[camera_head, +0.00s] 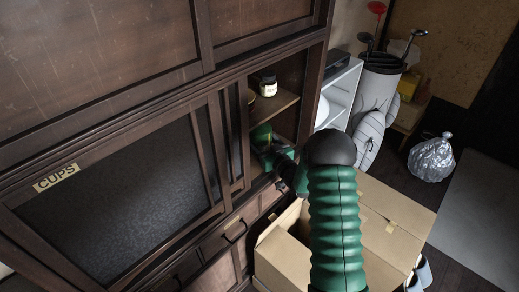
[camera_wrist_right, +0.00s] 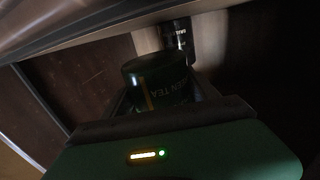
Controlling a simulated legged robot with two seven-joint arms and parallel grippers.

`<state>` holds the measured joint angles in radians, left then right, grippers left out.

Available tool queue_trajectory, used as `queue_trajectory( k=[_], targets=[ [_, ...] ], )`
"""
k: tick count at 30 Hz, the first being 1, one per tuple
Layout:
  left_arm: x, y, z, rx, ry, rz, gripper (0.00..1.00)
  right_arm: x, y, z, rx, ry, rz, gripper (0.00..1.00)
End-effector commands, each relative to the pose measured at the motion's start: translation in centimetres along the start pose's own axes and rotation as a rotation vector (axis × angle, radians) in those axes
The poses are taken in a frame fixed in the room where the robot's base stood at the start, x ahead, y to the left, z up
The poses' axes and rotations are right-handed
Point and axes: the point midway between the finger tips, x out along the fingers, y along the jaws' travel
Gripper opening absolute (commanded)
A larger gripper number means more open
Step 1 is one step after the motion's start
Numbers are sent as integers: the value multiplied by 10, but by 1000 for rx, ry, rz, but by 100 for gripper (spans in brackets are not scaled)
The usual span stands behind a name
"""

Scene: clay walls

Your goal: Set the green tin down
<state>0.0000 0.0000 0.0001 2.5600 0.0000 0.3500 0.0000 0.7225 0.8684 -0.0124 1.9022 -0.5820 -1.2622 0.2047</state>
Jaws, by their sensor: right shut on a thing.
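The green tin (camera_head: 262,134) is inside the lower open compartment of the dark wooden cabinet. It also shows in the right wrist view (camera_wrist_right: 158,80), dark, with a black lid and the lettering "GREEN TEA". My right gripper (camera_head: 266,147) reaches into that compartment and is shut on the tin, with its fingers on either side (camera_wrist_right: 160,100). The tin looks roughly upright in the head view. Its base is hidden by the gripper, so I cannot tell whether it touches the shelf. My left gripper is not in view.
A dark container with white lettering (camera_wrist_right: 178,38) stands behind the tin. A jar with a pale label (camera_head: 268,86) stands on the shelf above (camera_head: 270,108). A sliding door labelled "CUPS" (camera_head: 56,177) is on the left. An open cardboard box (camera_head: 284,256) stands below my right arm.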

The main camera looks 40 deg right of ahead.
Motion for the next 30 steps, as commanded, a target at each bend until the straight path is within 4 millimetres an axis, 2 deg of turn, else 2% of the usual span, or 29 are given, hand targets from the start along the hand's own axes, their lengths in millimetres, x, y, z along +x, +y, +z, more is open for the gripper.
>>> queue_trajectory(
  k=[6, 14, 15, 18, 20, 30],
  targets=[
    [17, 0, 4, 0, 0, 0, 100, 2, -1, 39, 0, 0, -1, 23],
    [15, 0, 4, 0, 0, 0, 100, 4, -1, 38, 0, -1, 0, 23],
    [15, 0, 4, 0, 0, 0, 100, 4, -1, 38, 0, -2, 0, 72],
    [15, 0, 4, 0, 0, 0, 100, 4, -1, 38, 0, -2, 0, 85],
    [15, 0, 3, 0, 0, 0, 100, 4, -1, 38, 0, -2, 0, 90],
    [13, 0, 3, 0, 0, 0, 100, -1, -1, 36, 1, -2, 1, 90]
  ],
)
